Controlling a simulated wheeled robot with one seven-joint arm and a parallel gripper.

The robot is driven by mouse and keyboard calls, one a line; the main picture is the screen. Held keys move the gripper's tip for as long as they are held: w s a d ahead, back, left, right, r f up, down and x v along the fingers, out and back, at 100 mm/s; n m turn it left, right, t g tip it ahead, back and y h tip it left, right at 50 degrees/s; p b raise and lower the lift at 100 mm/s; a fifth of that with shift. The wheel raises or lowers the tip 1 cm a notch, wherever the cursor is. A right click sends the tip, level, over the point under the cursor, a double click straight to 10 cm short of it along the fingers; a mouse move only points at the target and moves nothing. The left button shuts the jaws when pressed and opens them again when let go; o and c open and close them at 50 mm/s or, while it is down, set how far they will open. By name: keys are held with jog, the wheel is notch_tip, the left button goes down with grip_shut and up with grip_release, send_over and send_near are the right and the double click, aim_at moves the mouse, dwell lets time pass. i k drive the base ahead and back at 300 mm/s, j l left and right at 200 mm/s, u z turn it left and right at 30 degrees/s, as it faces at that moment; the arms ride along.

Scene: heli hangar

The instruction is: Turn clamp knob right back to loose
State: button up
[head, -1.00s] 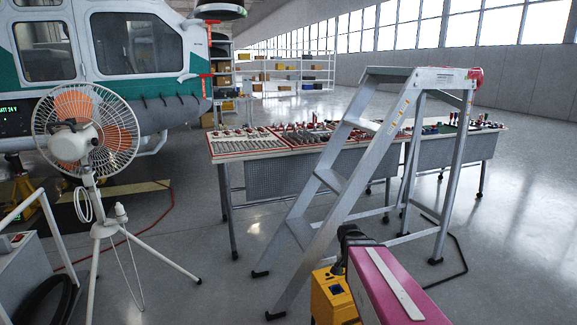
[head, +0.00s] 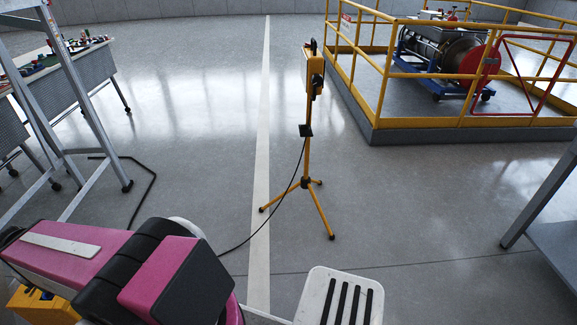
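I cannot make out the right clamp knob or any clamp in the head view. My gripper is not in view; only pink and black links of my arm show at the lower left. Whether the knob is turned tight or loose cannot be seen.
A yellow tripod stand (head: 307,185) with a trailing cable stands mid-floor. A yellow-railed platform (head: 450,125) holds a red-and-blue machine (head: 445,60). A step ladder (head: 85,120) and tool bench (head: 98,68) are at left. A grey table (head: 560,225) edges in at right. Open floor lies between.

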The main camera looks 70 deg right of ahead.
aim_at(317, 81)
jog(key=z, duration=3.05)
